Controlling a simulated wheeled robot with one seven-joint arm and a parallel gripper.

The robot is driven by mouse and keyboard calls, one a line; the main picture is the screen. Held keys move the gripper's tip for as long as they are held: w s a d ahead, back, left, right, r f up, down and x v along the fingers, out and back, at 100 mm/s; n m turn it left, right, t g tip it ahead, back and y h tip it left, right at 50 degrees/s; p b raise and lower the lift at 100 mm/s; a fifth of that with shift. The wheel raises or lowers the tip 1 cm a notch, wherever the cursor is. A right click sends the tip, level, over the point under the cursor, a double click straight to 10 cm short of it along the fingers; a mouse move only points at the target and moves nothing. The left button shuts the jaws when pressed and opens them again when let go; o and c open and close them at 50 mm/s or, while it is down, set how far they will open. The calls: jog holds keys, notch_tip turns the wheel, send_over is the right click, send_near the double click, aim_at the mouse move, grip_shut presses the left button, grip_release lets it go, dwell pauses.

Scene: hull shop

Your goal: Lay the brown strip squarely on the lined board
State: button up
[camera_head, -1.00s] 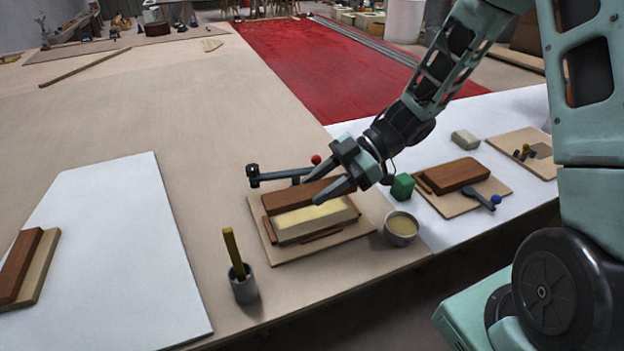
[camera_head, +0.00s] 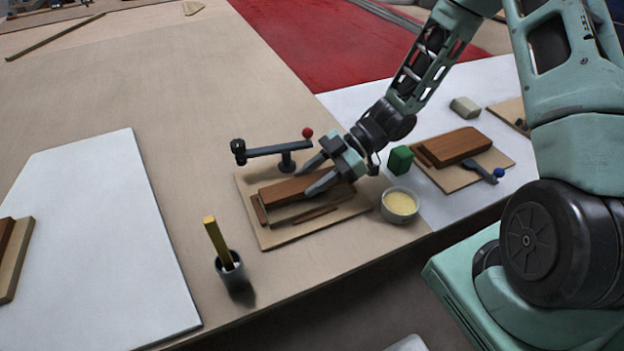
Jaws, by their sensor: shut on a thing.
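My gripper (camera_head: 310,179) is shut on the brown strip (camera_head: 288,188), its two fingers on either long side near the right end. The strip looks roughly level over a flat tan board (camera_head: 347,212) that bears thin brown pieces at the left (camera_head: 259,210) and front (camera_head: 315,216). The strip runs roughly along the board's long side.
A bowl of yellow stuff (camera_head: 400,207) and a green block (camera_head: 400,160) stand close right of the board. A dark clamp-like arm with a red knob (camera_head: 265,151) is behind it. A cup with a yellow stick (camera_head: 230,267) stands front left. A second board (camera_head: 432,183) holds another brown block.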

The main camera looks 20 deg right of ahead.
jog(key=shift+f, duration=0.25)
jog(key=shift+f, duration=0.15)
jog(key=o, duration=1)
